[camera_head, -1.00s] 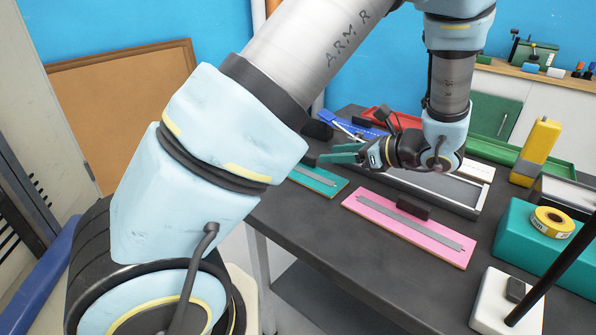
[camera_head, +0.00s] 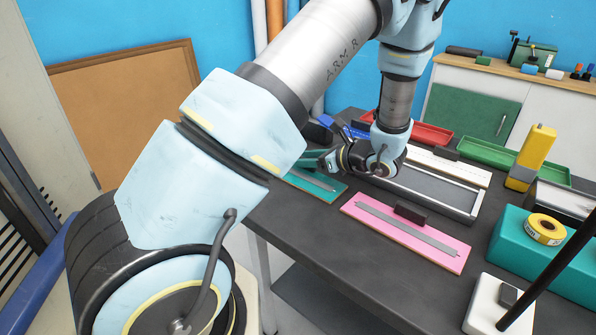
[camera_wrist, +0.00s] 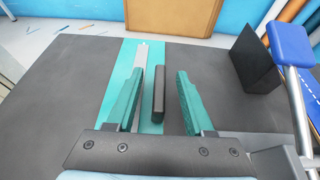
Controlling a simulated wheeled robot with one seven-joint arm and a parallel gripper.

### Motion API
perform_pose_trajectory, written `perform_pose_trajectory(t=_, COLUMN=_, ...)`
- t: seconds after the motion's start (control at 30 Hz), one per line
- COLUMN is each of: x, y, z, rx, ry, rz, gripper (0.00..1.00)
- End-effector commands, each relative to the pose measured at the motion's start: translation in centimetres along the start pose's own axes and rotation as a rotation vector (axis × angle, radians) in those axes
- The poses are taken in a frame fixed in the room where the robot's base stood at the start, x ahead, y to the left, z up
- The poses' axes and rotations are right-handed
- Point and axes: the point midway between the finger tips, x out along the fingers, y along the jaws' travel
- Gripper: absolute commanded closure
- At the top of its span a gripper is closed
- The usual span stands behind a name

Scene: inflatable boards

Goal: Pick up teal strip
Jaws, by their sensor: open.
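The teal strip (camera_head: 330,193) is a flat teal board on the dark table, left of the pink one, partly hidden by my arm in the head view. It carries a grey metal bar and a black block; in the wrist view the teal strip (camera_wrist: 112,85) runs away from me with the black block (camera_wrist: 159,95) upright on its right side. My gripper (camera_wrist: 161,72) is open, its teal fingers on either side of the black block with gaps showing. It also shows low over the board in the head view (camera_head: 310,160).
A pink board (camera_head: 385,236) with a similar bar and black block lies to the right. A metal-framed tray (camera_head: 440,203) is behind it. In the wrist view a dark upright panel (camera_wrist: 258,58) and a blue-topped object (camera_wrist: 290,42) stand at right. The table left of the strip is clear.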

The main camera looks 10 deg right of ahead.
Motion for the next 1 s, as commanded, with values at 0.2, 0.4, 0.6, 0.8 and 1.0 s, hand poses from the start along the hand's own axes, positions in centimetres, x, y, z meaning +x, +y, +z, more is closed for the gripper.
perform_pose_trajectory(t=0.2, x=-0.01, y=-0.01, z=-0.02, rx=0.000, ry=0.000, rz=0.000, gripper=0.55)
perform_pose_trajectory(t=0.4, x=-0.02, y=-0.01, z=-0.01, rx=0.000, ry=0.000, rz=0.000, gripper=0.78)
perform_pose_trajectory(t=0.6, x=-0.03, y=-0.01, z=-0.01, rx=0.000, ry=0.000, rz=0.000, gripper=1.00)
perform_pose_trajectory(t=0.8, x=-0.03, y=-0.01, z=0.00, rx=0.000, ry=0.000, rz=0.000, gripper=1.00)
perform_pose_trajectory(t=1.0, x=-0.03, y=-0.01, z=0.02, rx=-0.001, ry=-0.001, rz=0.000, gripper=1.00)
